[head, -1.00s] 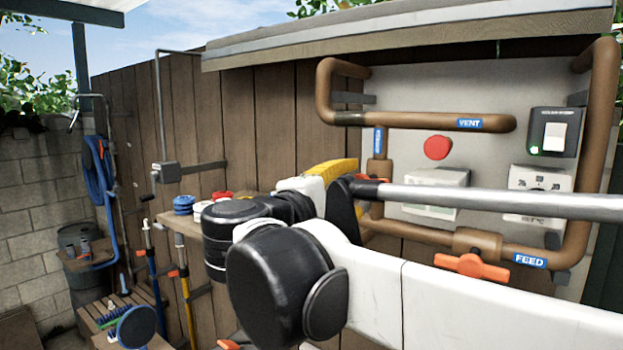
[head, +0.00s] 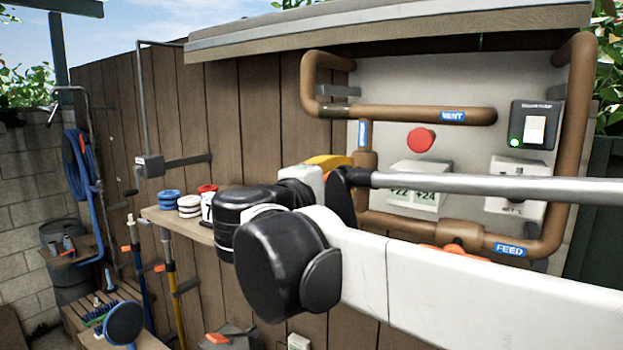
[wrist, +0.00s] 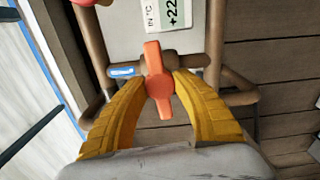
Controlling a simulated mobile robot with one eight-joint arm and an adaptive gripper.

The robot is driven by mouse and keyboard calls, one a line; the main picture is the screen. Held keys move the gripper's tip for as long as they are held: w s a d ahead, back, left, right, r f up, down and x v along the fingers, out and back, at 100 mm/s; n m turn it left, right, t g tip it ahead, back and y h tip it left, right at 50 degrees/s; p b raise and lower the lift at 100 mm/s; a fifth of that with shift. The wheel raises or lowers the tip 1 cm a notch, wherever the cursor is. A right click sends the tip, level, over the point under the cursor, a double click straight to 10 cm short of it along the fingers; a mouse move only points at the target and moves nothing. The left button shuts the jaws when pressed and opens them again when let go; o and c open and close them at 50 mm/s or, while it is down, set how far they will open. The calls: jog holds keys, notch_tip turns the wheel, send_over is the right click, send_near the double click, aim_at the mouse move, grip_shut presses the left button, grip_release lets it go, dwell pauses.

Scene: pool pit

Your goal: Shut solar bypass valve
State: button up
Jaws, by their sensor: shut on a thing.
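The valve's orange handle (wrist: 158,85) shows in the wrist view between the yellow fingers of my gripper (wrist: 160,92). My gripper is shut on it. The handle lies crosswise to its brown pipe, which carries a blue label (wrist: 122,71) that is too small to read. In the head view, my gripper's yellow part (head: 328,161) is at the left upright pipe (head: 366,160), below its blue label (head: 363,134). The handle there is hidden behind my gripper and arm.
Right of it are a display (head: 413,190), a red button (head: 421,139), a switch box (head: 535,126) and the FEED pipe (head: 535,247) with an orange handle (head: 442,251) partly behind my arm. A shelf (head: 185,222) with stacked rings stands left. A roof edge (head: 390,30) overhangs.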

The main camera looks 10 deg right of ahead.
jog(key=shift+m, duration=0.5)
jog(key=o, duration=1.2)
jog(key=v, duration=1.2)
